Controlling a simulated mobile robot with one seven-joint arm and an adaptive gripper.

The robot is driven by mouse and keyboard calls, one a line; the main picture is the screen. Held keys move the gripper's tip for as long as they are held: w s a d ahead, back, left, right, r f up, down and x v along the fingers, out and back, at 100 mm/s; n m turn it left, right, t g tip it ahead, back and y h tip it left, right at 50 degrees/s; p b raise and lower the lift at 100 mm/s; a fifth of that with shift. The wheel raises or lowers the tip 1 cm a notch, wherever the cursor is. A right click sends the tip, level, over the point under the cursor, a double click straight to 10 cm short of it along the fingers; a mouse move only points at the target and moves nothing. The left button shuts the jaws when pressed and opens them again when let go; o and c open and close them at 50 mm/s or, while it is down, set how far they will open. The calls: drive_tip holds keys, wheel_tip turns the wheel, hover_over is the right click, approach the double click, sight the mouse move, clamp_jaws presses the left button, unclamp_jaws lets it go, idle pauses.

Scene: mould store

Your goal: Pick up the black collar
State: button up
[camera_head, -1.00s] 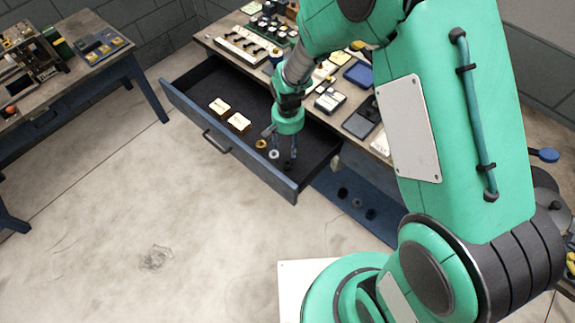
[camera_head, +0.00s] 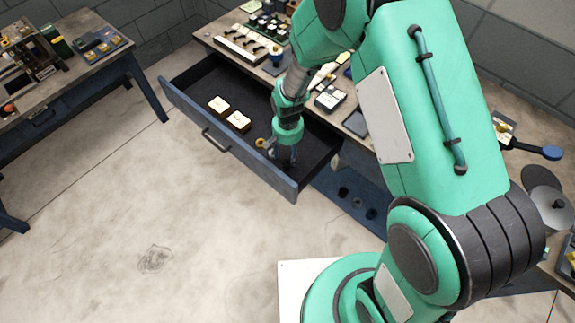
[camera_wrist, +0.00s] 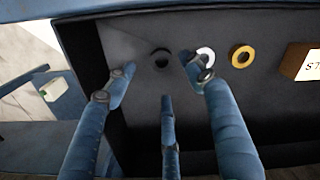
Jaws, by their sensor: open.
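The black collar (camera_wrist: 161,58) is a small dark ring lying on the dark floor of the open drawer (camera_head: 228,152). In the wrist view it lies just beyond the fingertips of my gripper (camera_wrist: 158,80). My gripper's blue fingers are spread, one to each side of the collar and one below it in the picture, with nothing held. In the head view my gripper (camera_head: 284,160) is low in the drawer's near right corner and hides the collar. A silver-white ring (camera_wrist: 207,55) lies right of the collar, partly behind the right fingertip.
A yellow ring (camera_wrist: 242,56) lies farther right. Two labelled blocks (camera_head: 219,105) (camera_head: 238,121) sit in the drawer. The drawer's front wall is close to my gripper. A low blue shelf with several dark pieces (camera_head: 357,202) is below. A cluttered bench stands behind.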

sight(287, 164)
drive_tip(key=shift+f, duration=0.85)
drive_tip(key=shift+f+b, duration=0.9)
drive_tip(key=shift+f, duration=1.7)
drive_tip(key=shift+c, duration=0.2)
drive_tip(key=c, duration=1.3)
